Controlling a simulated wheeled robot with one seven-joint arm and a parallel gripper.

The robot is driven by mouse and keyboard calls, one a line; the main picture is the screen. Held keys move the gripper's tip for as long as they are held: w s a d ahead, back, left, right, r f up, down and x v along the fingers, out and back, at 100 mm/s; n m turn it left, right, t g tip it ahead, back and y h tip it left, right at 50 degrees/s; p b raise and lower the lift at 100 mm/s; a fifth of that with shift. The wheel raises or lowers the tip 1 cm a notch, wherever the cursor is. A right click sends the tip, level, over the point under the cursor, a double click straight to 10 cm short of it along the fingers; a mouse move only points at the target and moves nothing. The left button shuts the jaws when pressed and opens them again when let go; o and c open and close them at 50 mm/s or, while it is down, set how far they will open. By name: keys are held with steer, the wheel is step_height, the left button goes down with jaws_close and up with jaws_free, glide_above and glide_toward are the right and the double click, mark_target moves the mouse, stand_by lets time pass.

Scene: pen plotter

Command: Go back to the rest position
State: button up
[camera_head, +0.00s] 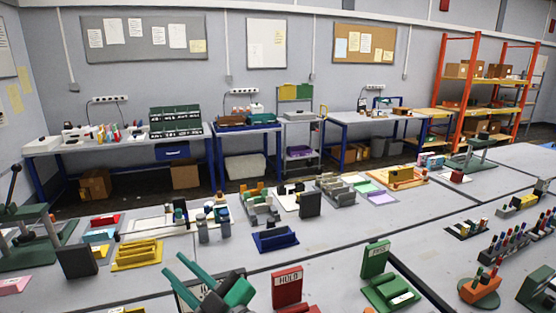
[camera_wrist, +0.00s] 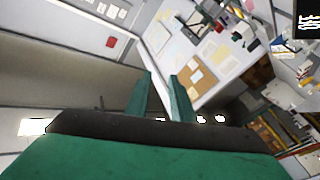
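My gripper (camera_head: 176,266) is raised at the lower middle of the head view, over the near side of the grey table. Its two green fingers point up and left. The fingers also show in the wrist view (camera_wrist: 161,80), apart with a gap between them and nothing held. The wrist view looks out at the room, tilted, and not down at the table. My wrist hides part of a dark-edged item on the table beneath it.
A red HOLD sign (camera_head: 287,287) and a green PASS sign (camera_head: 376,259) stand right of my gripper. A yellow rack (camera_head: 137,255) and blue tray (camera_head: 275,239) lie beyond it. An orange pen stand (camera_head: 480,290) is at right. Benches line the wall.

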steer(key=d+f+m+t+h, duration=0.7)
steer(key=f+m+t, duration=0.15)
steer(key=m, duration=0.55)
steer(key=s+d+f+m+g+h, duration=0.1)
steer(key=s+d+f+h, duration=0.1)
steer(key=s+f, duration=0.4)
steer(key=s+d+f+m+g+h, duration=0.1)
steer(key=s+d+f+m+h, duration=0.1)
steer(key=s+f, duration=0.5)
steer(key=s+d+f+m+g+h, duration=0.1)
steer(key=s+d+f+m+h, duration=0.1)
steer(key=s+d+f+h, duration=0.2)
steer(key=shift+s+f+h, duration=0.25)
steer(key=shift+s+f, duration=0.35)
steer(key=shift+f, duration=0.35)
steer(key=shift+s+f+h, duration=0.2)
steer(key=shift+s+f, duration=0.35)
steer(key=shift+f, duration=0.4)
steer(key=shift+s+f+h, duration=0.25)
steer(key=shift+s+f, duration=0.35)
steer(key=shift+f, duration=0.35)
steer(key=s+d+f+n+g, duration=0.1)
steer(key=s+d, duration=0.1)
steer(key=s, duration=0.5)
steer(key=s+d+f+n+g, duration=0.1)
steer(key=s+d+f+n, duration=0.1)
steer(key=s, duration=0.4)
steer(key=shift+s+y, duration=0.3)
steer(key=shift+s, duration=0.05)
